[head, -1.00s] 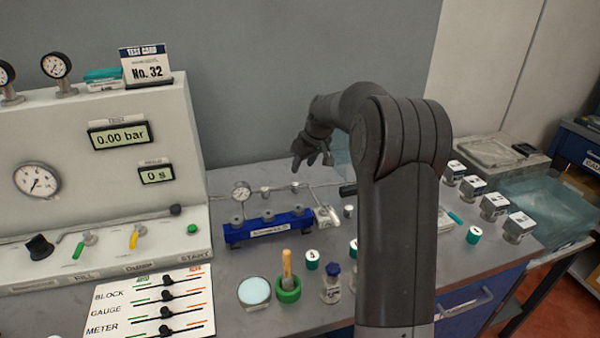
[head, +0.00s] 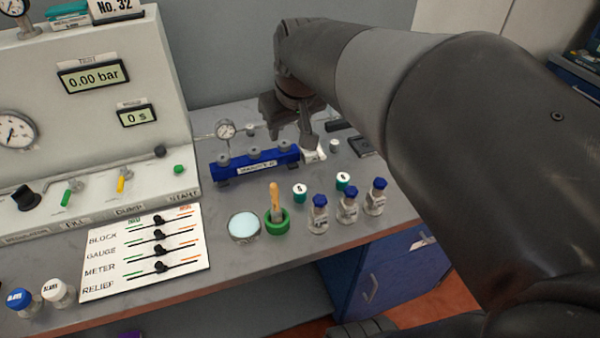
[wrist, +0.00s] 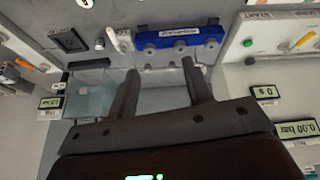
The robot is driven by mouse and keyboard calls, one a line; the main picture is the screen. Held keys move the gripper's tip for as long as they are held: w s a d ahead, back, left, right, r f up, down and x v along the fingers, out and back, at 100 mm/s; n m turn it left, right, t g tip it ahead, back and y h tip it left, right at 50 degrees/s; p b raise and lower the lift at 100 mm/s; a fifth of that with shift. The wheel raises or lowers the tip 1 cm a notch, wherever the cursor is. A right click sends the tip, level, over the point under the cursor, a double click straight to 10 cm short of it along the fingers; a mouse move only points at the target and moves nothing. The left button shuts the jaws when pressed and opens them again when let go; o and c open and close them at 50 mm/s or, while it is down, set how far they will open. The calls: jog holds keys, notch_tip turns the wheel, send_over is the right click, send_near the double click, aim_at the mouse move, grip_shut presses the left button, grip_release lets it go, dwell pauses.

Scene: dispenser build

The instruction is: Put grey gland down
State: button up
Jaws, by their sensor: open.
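My gripper (head: 291,136) is open, behind and above the right end of the blue manifold block (head: 235,171) in the head view. The wrist view shows my two fingers (wrist: 160,68) spread, with nothing held between them. The blue block shows beyond the fingertips there (wrist: 180,42), with several grey round caps along it. A small light-grey cylinder (head: 333,146) stands on the bench right of the gripper. I cannot tell which grey part is the gland.
A gauge (head: 226,130) stands on the pipe behind the block. Blue-capped bottles (head: 347,209), a green pot (head: 277,222) with a brush and a pale round dish (head: 243,228) stand in front. The test panel (head: 80,110) rises at left.

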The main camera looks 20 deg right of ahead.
jog(key=s+f+m, duration=0.1)
jog(key=s+f, duration=0.1)
jog(key=s, duration=0.5)
jog(key=s+a+f, duration=0.1)
jog(key=s+f, duration=0.1)
jog(key=s, duration=0.5)
jog(key=shift+s+m+t, duration=0.35)
jog(key=shift+m+t, duration=0.05)
